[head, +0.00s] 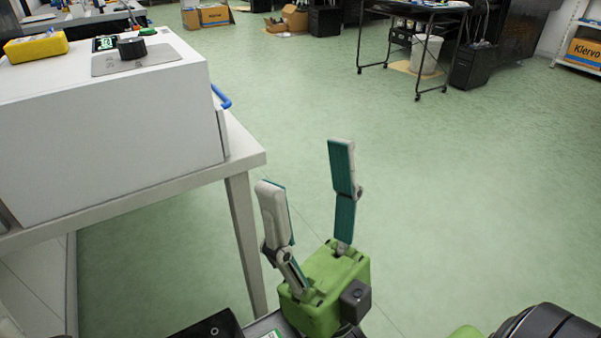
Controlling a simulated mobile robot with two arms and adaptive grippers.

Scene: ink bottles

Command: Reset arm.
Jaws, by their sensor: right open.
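My right gripper (308,178) shows at the lower middle of the head view. It has a green body and two grey fingers with teal pads. The fingers point up and stand wide apart, with nothing between them. It is beside the right end of a white table, in front of open floor. My left gripper is not in view. No ink bottles can be made out in this view.
A white table (140,196) stands at the left, close to my right gripper. A large white box-shaped device (115,130) sits on it, with a yellow case (35,48) on top. Green floor (470,190) is clear to the right. A dark wheeled table (420,12) stands farther back.

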